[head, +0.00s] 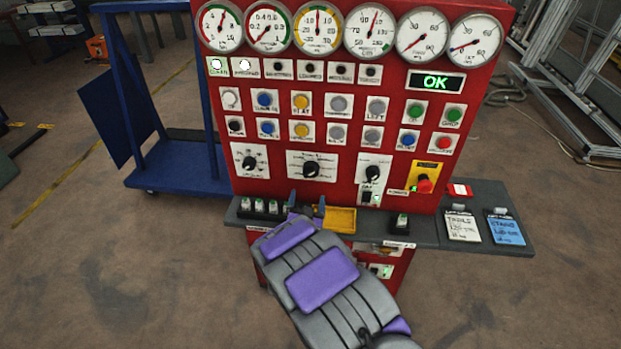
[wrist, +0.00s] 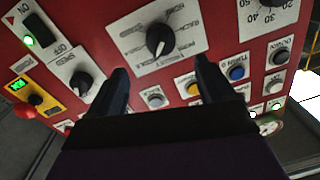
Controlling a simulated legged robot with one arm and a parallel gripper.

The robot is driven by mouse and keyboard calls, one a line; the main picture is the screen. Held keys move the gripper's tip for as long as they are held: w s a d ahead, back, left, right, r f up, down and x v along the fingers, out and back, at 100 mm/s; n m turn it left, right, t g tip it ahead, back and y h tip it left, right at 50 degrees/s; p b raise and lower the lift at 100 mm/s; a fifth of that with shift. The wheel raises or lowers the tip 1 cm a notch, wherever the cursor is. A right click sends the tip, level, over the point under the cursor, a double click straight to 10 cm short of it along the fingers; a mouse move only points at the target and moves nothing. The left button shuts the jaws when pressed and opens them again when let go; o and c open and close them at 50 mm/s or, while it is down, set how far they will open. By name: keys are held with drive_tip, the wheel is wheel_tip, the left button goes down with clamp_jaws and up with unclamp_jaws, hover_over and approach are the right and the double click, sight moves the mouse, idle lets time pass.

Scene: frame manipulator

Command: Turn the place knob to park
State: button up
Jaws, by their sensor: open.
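A black knob on a wide white label plate sits mid-panel in the head view (head: 311,169). It looks like the place knob, but its small lettering is hard to read. The same black knob (wrist: 160,40) shows in the wrist view, which is turned over, just beyond and between my fingertips. Its white pointer line shows, but I cannot tell which label it marks. My gripper (head: 306,208) is open and empty, below the knob in the head view. In the wrist view my gripper's two dark fingers (wrist: 161,68) are apart and short of the knob, not visibly touching it.
A speed knob (wrist: 80,83) and a numbered knob (wrist: 270,3) flank it. A red emergency button (head: 425,185) is on the right. Buttons and gauges fill the red panel (head: 220,110). A grey shelf (head: 430,230) holds a yellow tray (head: 341,220) and clipboards. The display reads OK.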

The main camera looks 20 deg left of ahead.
sight(310, 176)
drive_tip(key=b+x, duration=0.2)
drive_tip(key=x, duration=0.9)
drive_tip(key=c, duration=1.1)
